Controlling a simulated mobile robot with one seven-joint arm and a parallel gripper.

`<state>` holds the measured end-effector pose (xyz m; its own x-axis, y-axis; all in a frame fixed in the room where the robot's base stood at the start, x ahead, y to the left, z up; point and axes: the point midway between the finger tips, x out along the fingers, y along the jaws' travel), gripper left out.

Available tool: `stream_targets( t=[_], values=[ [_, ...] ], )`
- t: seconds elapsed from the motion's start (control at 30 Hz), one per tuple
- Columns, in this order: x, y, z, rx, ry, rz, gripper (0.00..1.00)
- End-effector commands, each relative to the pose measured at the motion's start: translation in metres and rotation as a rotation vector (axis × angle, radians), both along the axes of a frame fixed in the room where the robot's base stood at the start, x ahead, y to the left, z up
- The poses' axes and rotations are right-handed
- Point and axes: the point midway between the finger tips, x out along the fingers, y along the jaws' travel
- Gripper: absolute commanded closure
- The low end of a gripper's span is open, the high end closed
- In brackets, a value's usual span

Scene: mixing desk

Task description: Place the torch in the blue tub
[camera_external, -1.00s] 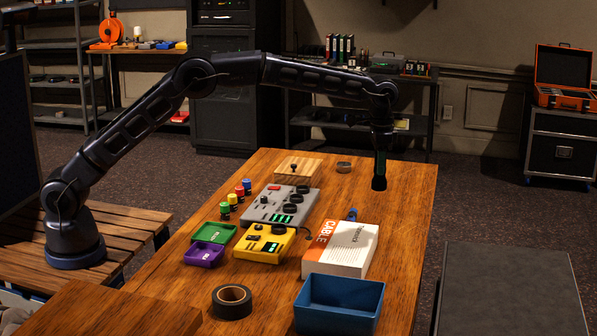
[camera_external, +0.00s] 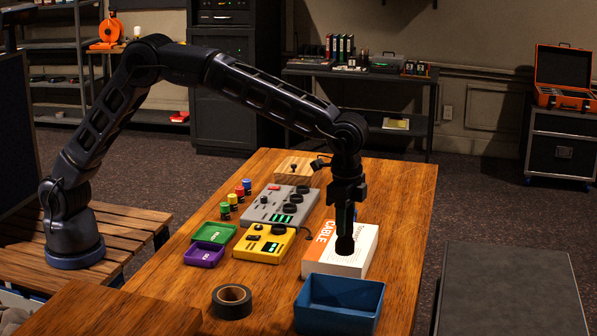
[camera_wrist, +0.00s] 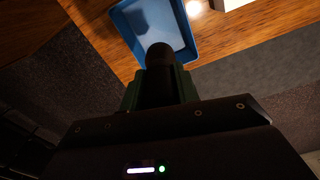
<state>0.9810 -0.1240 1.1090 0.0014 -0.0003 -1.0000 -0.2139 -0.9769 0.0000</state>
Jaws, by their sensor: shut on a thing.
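The torch is a dark cylinder (camera_external: 345,244) hanging upright from my gripper (camera_external: 345,212), its wider end down. My gripper is shut on it, above the white and orange cable book. In the wrist view the torch (camera_wrist: 160,62) shows between the greenish fingers of my gripper (camera_wrist: 159,88). The blue tub (camera_external: 338,313) stands at the near end of the table, in front of the book and nearer the camera than the torch. It looks empty in what I see of it. In the wrist view the tub (camera_wrist: 186,58) lies just beyond the torch's end, which hides part of it.
The cable book (camera_external: 364,262) lies right behind the tub. A tape roll (camera_external: 219,312) lies left of the tub. A yellow box (camera_external: 249,258), a grey mixer (camera_external: 258,206), and green (camera_external: 219,229) and purple (camera_external: 205,262) trays sit farther left. The table's right side is clear.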

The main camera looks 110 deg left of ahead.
Motion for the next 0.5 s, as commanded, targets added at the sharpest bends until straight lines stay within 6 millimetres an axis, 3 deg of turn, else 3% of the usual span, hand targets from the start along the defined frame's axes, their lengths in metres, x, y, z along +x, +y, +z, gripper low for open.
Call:
stream_targets(
  t=[0.17,0.5],
  values=[
    [-0.003,-0.007,-0.018,0.001,0.003,-0.011,0.97],
    [-0.003,-0.006,-0.091,0.001,0.003,-0.009,0.97]
  ],
)
